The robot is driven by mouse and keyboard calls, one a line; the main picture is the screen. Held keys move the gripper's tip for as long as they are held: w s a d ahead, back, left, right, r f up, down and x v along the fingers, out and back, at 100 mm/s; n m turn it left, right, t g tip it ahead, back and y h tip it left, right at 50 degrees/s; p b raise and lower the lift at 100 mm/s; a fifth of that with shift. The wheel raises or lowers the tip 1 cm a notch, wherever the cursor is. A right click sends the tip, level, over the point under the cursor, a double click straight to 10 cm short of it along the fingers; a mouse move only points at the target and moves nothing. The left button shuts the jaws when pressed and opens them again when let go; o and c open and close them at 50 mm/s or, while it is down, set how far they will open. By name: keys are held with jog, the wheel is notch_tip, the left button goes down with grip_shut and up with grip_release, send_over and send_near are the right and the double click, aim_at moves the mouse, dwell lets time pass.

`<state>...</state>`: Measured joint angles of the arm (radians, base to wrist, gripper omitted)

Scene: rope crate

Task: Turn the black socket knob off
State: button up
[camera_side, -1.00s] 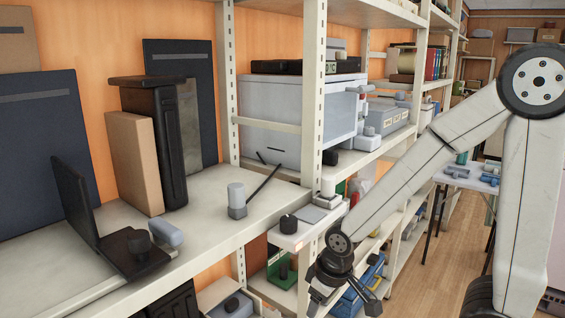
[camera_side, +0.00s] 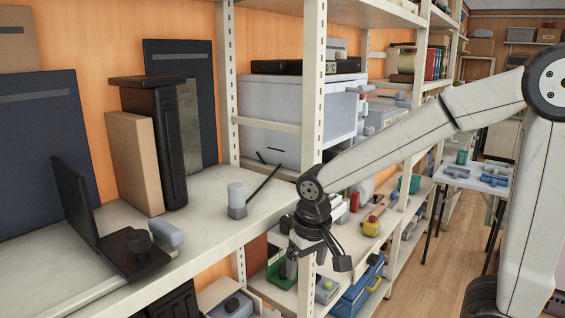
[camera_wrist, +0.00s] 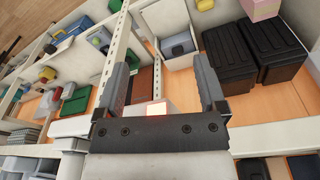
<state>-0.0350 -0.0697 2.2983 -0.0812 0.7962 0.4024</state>
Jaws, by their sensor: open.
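A small black knob (camera_side: 286,224) shows just left of my wrist in the side view. The rest of its mount is mostly hidden behind my arm. My gripper (camera_side: 317,267) points downward at the shelf's front edge, beside and below the knob, with its fingers apart and empty. In the wrist view my gripper (camera_wrist: 162,75) is also open. A small white block with a glowing pinkish patch (camera_wrist: 156,109) shows between the fingers, near the palm. I cannot make out the black knob in the wrist view.
A shelf post (camera_side: 312,90) rises right behind my wrist. A grey cylinder on a base (camera_side: 237,198) stands on the shelf to the left, and an open laptop (camera_side: 130,255) lies farther left.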

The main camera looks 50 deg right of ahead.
aim_at(289, 217)
jog(key=w+d+r+m+t+h, duration=0.1)
jog(key=w+r+m, duration=0.1)
jog(key=r, duration=0.4)
jog(key=w+r+m+t+h, duration=0.1)
jog(key=w+r+m, duration=0.1)
jog(key=r, duration=0.5)
jog(key=shift+w+d+m, duration=0.3)
jog(key=shift+w+d, duration=0.05)
jog(key=shift+w, duration=0.1)
jog(key=shift+x, duration=3.9)
jog(key=shift+d, duration=0.1)
jog(key=shift+r, duration=0.1)
grip_shut()
